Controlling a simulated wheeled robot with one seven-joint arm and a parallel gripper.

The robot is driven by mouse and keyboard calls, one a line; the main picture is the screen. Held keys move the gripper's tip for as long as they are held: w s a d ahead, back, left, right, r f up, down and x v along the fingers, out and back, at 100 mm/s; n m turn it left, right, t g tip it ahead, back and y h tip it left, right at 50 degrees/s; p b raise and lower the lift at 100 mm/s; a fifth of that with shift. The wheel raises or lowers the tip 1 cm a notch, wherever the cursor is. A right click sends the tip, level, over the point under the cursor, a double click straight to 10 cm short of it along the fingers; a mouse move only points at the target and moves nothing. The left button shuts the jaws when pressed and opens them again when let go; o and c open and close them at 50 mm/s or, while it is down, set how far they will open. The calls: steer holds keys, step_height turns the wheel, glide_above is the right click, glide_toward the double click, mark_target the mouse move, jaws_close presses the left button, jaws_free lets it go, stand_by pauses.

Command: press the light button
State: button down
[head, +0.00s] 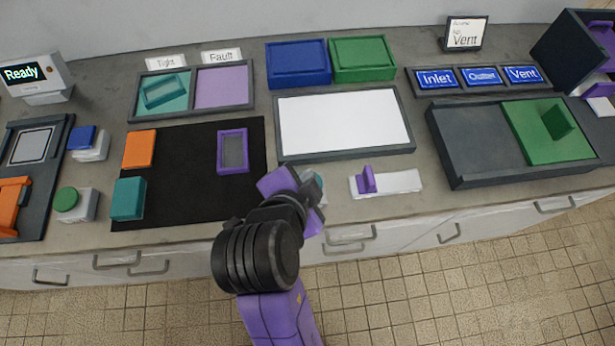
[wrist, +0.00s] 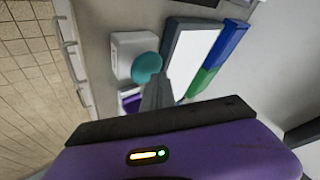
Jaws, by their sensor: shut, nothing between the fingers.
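A teal domed button (wrist: 146,67) sits on a white box (wrist: 128,50) in the wrist view, beside the white panel (wrist: 190,52); no label on it is readable. In the head view my gripper hides most of that button. My gripper (head: 315,187) is over the front of the counter, just below the white panel (head: 345,123). Its fingers (wrist: 158,82) are shut and empty in the wrist view. Their tips overlap the edge of the teal dome in the picture; I cannot tell whether they touch it.
A white base with a purple slider (head: 368,180) is close on the right of my gripper. A black mat (head: 190,185) with coloured blocks lies left. A green round button (head: 66,199) and a blue square button (head: 82,138) stand further left. A grey tray (head: 470,145) is at right.

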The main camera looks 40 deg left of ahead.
steer(key=shift+r+p, duration=2.6)
steer(key=shift+r, duration=0.45)
